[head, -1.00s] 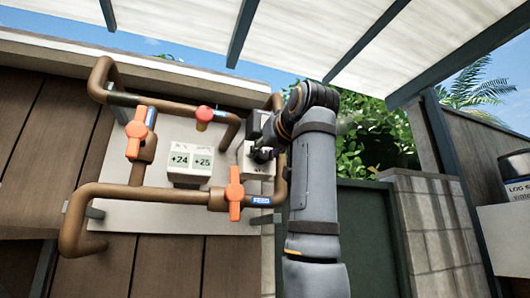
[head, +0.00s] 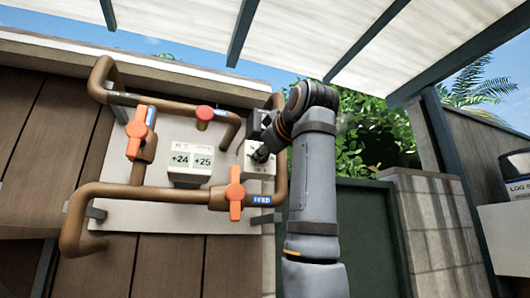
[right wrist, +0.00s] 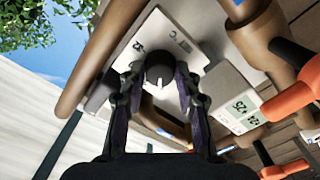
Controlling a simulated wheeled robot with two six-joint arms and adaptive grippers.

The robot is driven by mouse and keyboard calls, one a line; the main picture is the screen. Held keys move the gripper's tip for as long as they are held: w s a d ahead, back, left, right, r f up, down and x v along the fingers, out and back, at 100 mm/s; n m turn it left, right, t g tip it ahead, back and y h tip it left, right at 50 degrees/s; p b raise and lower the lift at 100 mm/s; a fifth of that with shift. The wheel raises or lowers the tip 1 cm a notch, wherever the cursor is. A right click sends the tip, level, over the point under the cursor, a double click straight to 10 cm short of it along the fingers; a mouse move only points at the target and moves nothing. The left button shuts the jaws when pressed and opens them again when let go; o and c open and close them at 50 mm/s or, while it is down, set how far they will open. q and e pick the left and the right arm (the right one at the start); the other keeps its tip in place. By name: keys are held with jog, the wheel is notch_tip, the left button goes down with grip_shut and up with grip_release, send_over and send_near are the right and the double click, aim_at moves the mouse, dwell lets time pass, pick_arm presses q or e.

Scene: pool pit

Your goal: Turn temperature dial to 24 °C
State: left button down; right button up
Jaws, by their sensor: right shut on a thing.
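The temperature dial (right wrist: 160,68) is a dark round knob with a light pointer mark, on a white box (right wrist: 172,38) printed with "°C" and a scale number that looks like 32. My right gripper (right wrist: 160,82) has its two fingers on either side of the knob and is shut on it. In the head view my right gripper (head: 263,154) is at the box's face and mostly hides the dial. The exact setting under the pointer cannot be read. A display (head: 190,162) left of the box shows +24 and +25. My left gripper is not in view.
Brown pipes (head: 130,190) run around the panel. An orange valve handle (head: 235,193) is close to the left of my right gripper, and another (head: 137,132) is farther left. A red-capped fitting (head: 204,115) sits above the display. Open space lies to the right, before a green gate (head: 362,235).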

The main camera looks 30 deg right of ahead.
jog(key=shift+a+f+n, duration=0.1)
jog(key=shift+n, duration=2.35)
jog(key=shift+f+n, duration=0.1)
jog(key=shift+n, duration=2.35)
jog(key=o, duration=1.1)
jog(key=shift+o, duration=0.2)
jog(key=v, duration=1.2)
